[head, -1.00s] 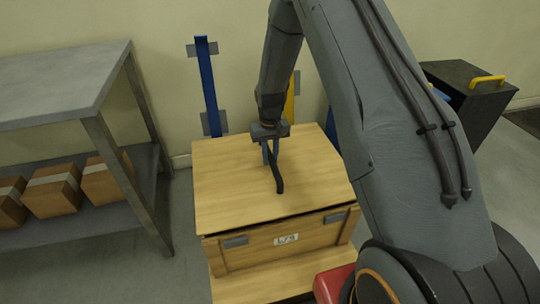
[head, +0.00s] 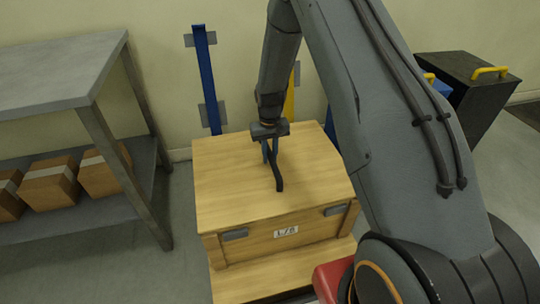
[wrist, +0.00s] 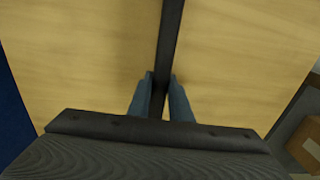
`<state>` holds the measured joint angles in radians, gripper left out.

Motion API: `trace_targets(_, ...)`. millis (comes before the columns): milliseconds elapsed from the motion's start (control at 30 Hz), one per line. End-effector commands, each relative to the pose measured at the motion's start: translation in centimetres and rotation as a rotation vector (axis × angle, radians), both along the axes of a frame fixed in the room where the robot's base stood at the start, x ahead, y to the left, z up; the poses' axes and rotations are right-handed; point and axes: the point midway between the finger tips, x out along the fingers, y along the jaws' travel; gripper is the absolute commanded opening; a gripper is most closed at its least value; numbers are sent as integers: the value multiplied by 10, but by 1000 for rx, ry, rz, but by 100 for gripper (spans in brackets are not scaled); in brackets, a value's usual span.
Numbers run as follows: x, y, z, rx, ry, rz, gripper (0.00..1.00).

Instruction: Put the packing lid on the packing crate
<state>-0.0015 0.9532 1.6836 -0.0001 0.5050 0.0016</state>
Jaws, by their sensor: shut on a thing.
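The packing lid (head: 228,180) is a pale wooden panel with a dark strap-like handle (head: 279,181) along its middle. It lies level over the top of the packing crate (head: 255,249), a wooden box with grey metal fittings and a small label on its front. No dark gap shows between lid and crate at the front; the far edges are hard to judge. My gripper (head: 270,153) is above the lid, shut on the handle. In the wrist view the two blue-grey fingers (wrist: 162,88) are on either side of the dark handle bar (wrist: 171,35).
The crate stands on a wooden base (head: 235,284). A grey metal shelf (head: 60,65) with cardboard boxes (head: 48,184) is at left. Blue posts (head: 207,80) and a yellow post stand behind, by the wall. A dark cabinet with a yellow handle (head: 490,71) is at right.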

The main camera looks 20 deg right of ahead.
Motion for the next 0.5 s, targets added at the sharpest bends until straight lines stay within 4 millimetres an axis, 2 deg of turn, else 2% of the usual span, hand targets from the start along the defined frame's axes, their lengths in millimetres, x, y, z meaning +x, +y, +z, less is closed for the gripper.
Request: trace_targets(500, 2, 0, -4, 0, -4, 0, 0)
